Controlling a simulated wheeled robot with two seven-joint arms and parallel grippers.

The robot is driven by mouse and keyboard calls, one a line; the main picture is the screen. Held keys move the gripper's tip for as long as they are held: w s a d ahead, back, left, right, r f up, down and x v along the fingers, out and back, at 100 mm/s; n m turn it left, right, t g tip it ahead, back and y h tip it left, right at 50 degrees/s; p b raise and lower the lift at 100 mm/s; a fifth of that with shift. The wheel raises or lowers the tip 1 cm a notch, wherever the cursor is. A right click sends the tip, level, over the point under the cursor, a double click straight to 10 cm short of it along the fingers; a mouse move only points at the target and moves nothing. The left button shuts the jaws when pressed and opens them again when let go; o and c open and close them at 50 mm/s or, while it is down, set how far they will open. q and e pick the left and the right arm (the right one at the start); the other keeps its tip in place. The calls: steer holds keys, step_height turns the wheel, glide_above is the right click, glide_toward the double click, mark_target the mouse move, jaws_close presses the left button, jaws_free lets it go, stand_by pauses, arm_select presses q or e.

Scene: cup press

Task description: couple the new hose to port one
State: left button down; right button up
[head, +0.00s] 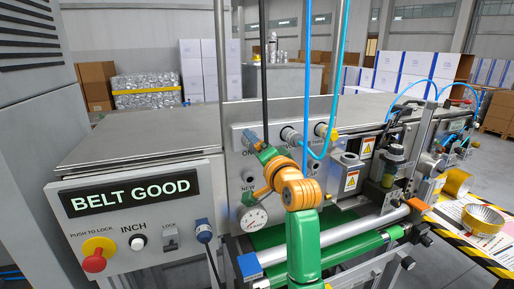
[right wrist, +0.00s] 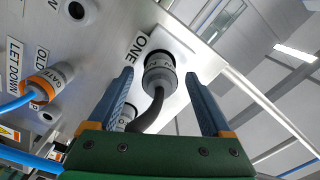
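Port one has a dark grey hose coupling (right wrist: 160,75) at it, beside the ONE label (right wrist: 140,45) in the right wrist view. A black hose (right wrist: 150,112) runs from this coupling; in the head view a black hose (head: 264,70) hangs from above to the same place. My right gripper (right wrist: 158,74) is open, its two blue fingers on either side of the coupling with gaps. In the head view my right gripper (head: 253,141) is at port one, partly hiding it. Whether the coupling is fully seated cannot be told. My left gripper is not in view.
Port two (head: 290,135) has a silver coupling and port three (head: 332,133) an orange-collared one, with blue hoses (head: 307,85) close to my right arm. The BELT GOOD display (head: 130,194) and red push button (head: 94,260) are at left. A gauge (head: 254,218) sits below.

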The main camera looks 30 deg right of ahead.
steer(key=shift+s+f+b, duration=0.1)
steer(key=shift+s+b, duration=0.2)
steer(key=shift+b, duration=0.05)
steer(key=b+v, duration=0.2)
steer(key=v, duration=0.4)
steer(key=shift+s, duration=0.25)
